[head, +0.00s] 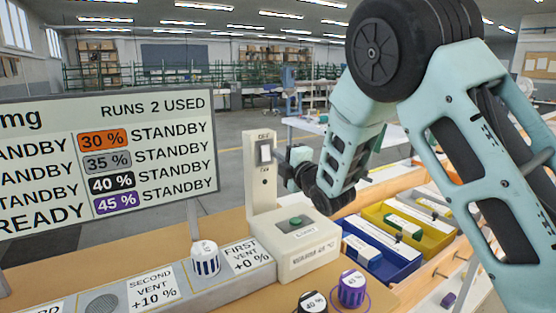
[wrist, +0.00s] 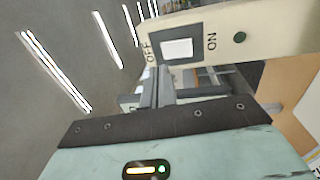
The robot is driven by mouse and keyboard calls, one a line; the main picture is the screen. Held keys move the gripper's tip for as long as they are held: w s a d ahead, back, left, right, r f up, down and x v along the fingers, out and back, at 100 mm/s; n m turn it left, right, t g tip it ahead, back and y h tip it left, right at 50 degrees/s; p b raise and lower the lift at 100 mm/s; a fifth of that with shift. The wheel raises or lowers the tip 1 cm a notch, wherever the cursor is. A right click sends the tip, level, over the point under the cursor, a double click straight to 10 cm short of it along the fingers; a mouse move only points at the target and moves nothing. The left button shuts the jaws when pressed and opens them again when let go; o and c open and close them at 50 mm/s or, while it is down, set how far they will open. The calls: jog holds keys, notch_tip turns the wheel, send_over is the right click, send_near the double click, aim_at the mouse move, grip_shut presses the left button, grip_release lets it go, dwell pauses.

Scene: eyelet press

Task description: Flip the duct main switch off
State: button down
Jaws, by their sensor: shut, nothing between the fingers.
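The duct main switch (head: 264,152) is a white rocker in a dark frame, high on an upright cream post (head: 262,190). OFF is marked above it and ON below it. In the wrist view the rocker (wrist: 178,48) shows sideways, with OFF on the left and ON on the right. I cannot tell which way the rocker is tipped. My gripper (head: 284,156) is shut and empty, just right of the switch. In the wrist view its fingers (wrist: 155,88) point at the post near the OFF side; I cannot tell whether they touch it.
A cream box (head: 297,255) with a green button stands at the post's foot. A display board (head: 105,160) reads STANDBY, READY and RUNS 2 USED. A striped cap (head: 205,260) sits on the grey rail. Blue (head: 375,262) and yellow (head: 430,240) bins lie right, under my arm.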

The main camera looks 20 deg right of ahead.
jog(key=r+b+v, duration=0.1)
jog(key=v, duration=0.7)
jog(key=shift+s+r+b, duration=0.3)
jog(key=shift+r+b, duration=0.1)
jog(key=shift+r, duration=0.05)
jog(key=shift+d, duration=0.1)
